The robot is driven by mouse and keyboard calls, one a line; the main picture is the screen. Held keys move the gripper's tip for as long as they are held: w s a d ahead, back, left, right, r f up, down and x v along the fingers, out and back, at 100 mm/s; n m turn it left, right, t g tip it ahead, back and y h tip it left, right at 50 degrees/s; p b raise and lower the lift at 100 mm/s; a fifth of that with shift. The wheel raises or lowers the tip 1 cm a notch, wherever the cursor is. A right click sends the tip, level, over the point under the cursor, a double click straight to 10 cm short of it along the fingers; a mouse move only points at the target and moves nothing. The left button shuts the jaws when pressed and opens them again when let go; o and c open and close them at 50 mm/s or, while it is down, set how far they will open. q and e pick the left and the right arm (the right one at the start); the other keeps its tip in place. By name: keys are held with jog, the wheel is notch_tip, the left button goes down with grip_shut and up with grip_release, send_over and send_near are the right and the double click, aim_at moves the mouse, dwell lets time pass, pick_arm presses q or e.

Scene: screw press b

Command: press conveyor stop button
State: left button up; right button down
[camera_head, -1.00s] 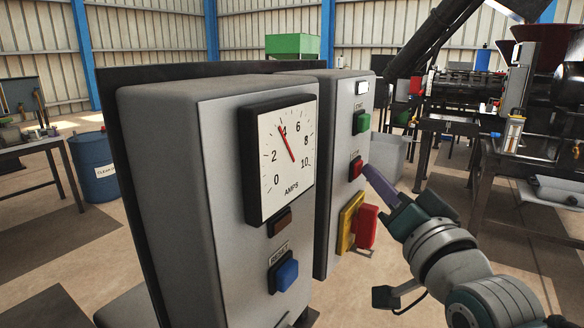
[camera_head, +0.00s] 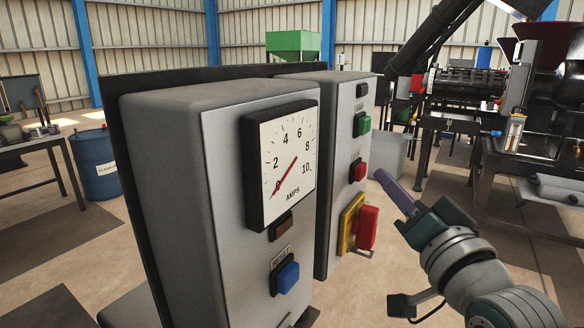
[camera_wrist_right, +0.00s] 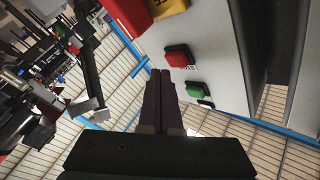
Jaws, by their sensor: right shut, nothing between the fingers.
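The red stop button (camera_head: 358,170) is on the front of the farther grey control box (camera_head: 341,110), below a green button (camera_head: 362,125). My right gripper (camera_head: 380,174) is shut and empty, its fingertips a short gap to the right of the red button. In the right wrist view the shut fingers (camera_wrist_right: 160,75) point towards the panel, with the red button (camera_wrist_right: 178,56) just right of the tips and the green button (camera_wrist_right: 194,90) below it. The lamp (camera_head: 362,89) above the green button is dark. The left gripper is not in view.
A large red switch (camera_head: 367,227) on a yellow plate (camera_head: 349,222) sticks out below the red button. The nearer box carries an amps dial (camera_head: 285,165) with its needle near 0 and a blue reset button (camera_head: 288,277). Open floor lies right of the boxes.

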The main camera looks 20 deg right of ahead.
jog(key=s+d+p, duration=0.1)
jog(key=s+d, duration=0.2)
jog(key=shift+s+d+p, duration=0.1)
jog(key=shift+s+p, duration=0.2)
jog(key=shift+s, duration=0.1)
dwell(0.4)
